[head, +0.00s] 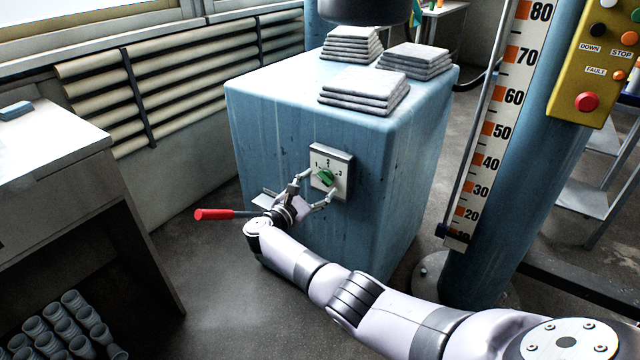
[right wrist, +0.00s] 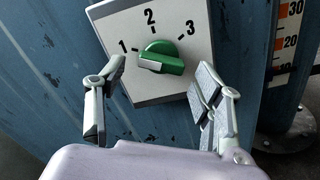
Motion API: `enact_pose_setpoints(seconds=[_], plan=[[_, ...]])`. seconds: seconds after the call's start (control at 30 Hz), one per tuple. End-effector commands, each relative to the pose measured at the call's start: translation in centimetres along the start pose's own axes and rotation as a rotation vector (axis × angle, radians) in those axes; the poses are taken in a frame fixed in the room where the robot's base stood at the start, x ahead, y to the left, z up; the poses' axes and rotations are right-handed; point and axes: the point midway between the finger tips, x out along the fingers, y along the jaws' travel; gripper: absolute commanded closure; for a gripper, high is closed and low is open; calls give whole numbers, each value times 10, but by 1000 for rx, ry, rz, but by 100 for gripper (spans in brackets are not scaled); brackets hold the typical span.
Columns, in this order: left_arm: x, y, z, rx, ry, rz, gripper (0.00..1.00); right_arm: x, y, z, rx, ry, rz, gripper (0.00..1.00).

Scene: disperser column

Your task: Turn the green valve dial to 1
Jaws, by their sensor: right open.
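The green valve dial (head: 326,177) sits on a pale square plate (head: 343,159) on the front of a blue block. In the right wrist view, the dial (right wrist: 165,57) has a bar-shaped handle lying nearly level, its left end near the 1 side. The numbers 1, 2 and 3 run left to right above it. My right gripper (head: 317,186) is open in front of the plate. In the right wrist view its fingers frame the dial from left and right, with visible gaps to it. My left gripper is not in view.
The blue block (head: 290,125) carries stacked grey slabs (head: 365,90) on top. A red-handled lever (head: 213,214) sticks out left of my right gripper. A blue column with a scale (head: 497,120) and a yellow control box (head: 592,70) stand right. A desk (head: 50,155) stands left.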

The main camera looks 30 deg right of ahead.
Motion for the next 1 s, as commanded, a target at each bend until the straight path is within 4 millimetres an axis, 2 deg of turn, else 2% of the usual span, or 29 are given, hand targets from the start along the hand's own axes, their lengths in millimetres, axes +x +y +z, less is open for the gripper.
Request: enact_pose_setpoints(seconds=[0.3,0.5,0.67,1.0], plan=[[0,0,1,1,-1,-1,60,-69,0,-1,0,3,2,38],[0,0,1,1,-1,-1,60,-95,0,-1,-2,2,0,38],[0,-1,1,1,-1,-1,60,-102,-1,0,-2,1,-1,38],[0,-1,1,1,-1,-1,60,-102,0,0,-2,1,0,38]])
